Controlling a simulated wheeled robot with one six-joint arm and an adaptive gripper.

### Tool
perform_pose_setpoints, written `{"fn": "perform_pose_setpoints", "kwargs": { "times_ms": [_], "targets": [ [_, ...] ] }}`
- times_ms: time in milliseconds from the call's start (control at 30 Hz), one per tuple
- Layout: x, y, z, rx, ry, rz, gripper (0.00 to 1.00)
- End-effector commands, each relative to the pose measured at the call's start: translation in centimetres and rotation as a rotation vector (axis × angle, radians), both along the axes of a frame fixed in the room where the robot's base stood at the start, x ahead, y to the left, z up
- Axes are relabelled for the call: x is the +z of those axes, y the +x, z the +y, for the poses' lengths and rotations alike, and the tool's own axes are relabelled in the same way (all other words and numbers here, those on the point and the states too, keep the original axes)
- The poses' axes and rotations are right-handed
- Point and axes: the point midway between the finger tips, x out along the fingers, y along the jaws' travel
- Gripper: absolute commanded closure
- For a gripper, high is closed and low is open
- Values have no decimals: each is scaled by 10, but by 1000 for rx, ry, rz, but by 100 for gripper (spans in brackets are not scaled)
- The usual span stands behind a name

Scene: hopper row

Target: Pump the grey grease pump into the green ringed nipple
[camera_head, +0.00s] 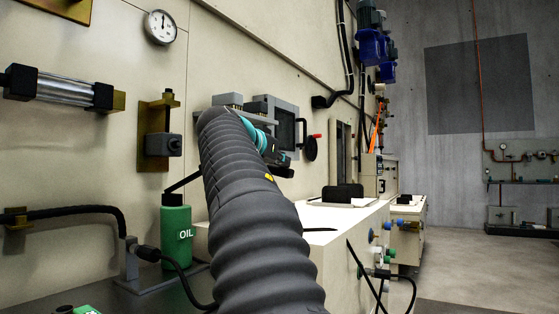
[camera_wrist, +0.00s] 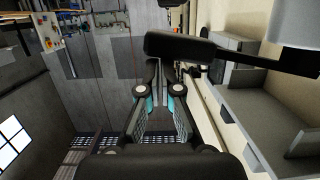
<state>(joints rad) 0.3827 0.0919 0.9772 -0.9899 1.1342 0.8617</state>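My gripper (camera_head: 278,160) is at the end of my grey-sleeved arm, in front of the wall. In the wrist view its two fingers (camera_wrist: 160,70) stand a little apart with a narrow gap, and nothing shows between them. I cannot single out the grey grease pump for sure. Coloured fittings sit on the side of the pale console, right of my arm. A small green one (camera_head: 392,253) is among them, but its ring is too small to make out. A black bar with a rounded end (camera_wrist: 185,48) crosses the wrist view beyond the fingers.
A green OIL can (camera_head: 176,238) and a grey stand with a black hose (camera_head: 130,262) are at lower left. A gold bracket (camera_head: 153,120) and a gauge (camera_head: 160,27) are on the wall. Black hoses (camera_head: 412,290) hang by the console. Floor at right (camera_head: 490,262) is clear.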

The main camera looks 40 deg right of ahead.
Motion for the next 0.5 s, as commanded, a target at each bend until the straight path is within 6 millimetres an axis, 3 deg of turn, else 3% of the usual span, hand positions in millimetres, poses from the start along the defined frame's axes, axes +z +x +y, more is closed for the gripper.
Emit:
{"fn": "perform_pose_setpoints", "kwargs": {
  "times_ms": [33, 267, 500],
  "targets": [
    [-13, 4, -1, -2, 20, 17, 100],
    [-10, 4, -3, -5, 20, 19, 100],
    [27, -1, -2, -1, 11, 10, 100]
  ]
}}
